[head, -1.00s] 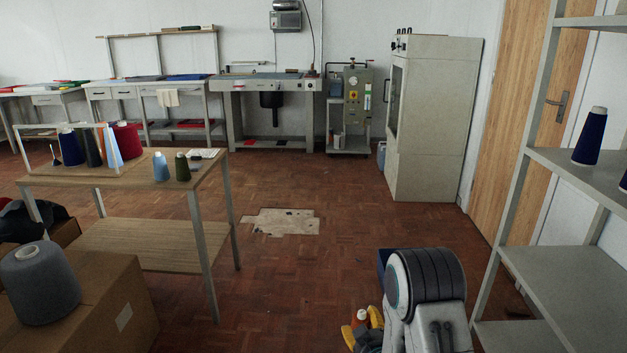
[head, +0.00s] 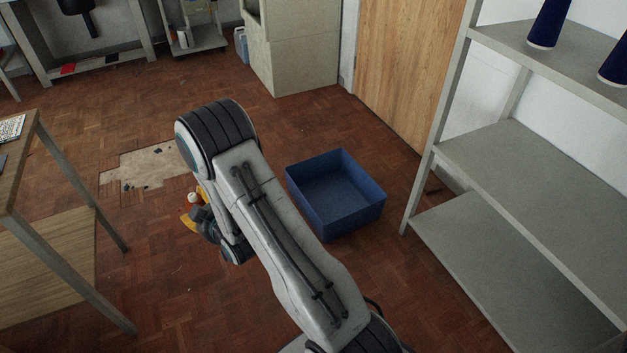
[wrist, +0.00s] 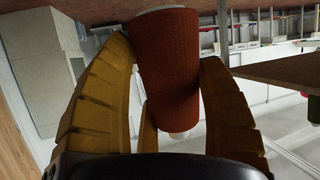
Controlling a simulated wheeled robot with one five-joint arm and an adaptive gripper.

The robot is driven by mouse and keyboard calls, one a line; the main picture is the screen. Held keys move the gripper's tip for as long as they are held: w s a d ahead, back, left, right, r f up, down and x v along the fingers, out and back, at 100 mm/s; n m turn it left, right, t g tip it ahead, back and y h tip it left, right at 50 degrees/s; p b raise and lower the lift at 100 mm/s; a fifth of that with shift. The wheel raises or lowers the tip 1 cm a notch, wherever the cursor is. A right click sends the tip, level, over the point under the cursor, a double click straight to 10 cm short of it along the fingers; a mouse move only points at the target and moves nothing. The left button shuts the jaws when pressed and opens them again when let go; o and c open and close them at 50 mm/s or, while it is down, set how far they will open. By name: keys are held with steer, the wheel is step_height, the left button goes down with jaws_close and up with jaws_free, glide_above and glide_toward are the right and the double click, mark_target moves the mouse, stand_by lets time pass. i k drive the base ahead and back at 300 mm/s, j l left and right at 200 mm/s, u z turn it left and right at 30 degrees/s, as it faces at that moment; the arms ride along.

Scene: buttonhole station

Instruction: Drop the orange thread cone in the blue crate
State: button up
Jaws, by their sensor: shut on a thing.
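The blue crate (head: 352,217) stands on the floor at the middle right of the head view, open at the top and empty inside. My gripper (head: 194,212) is to the left of the crate in the head view, clear of it and partly hidden by my arm. In the wrist view, the yellow fingers of my gripper (wrist: 166,62) are shut around the orange thread cone (wrist: 166,58). The cone's pale tip shows at its lower end there. In the head view only a small bit of the cone (head: 193,198) shows.
A grey shelf unit (head: 490,220) with blue cones on its upper shelf stands right of the crate. A wooden table (head: 60,250) is at the left. A pale floor patch (head: 145,168) and bare parquet lie between table and crate.

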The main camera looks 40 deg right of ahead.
mark_target(320, 210)
steer(key=i, duration=1)
steer(key=i+j+z, duration=0.1)
steer(key=i, duration=0.9)
steer(key=i+j+z, duration=0.1)
steer(key=i, duration=0.9)
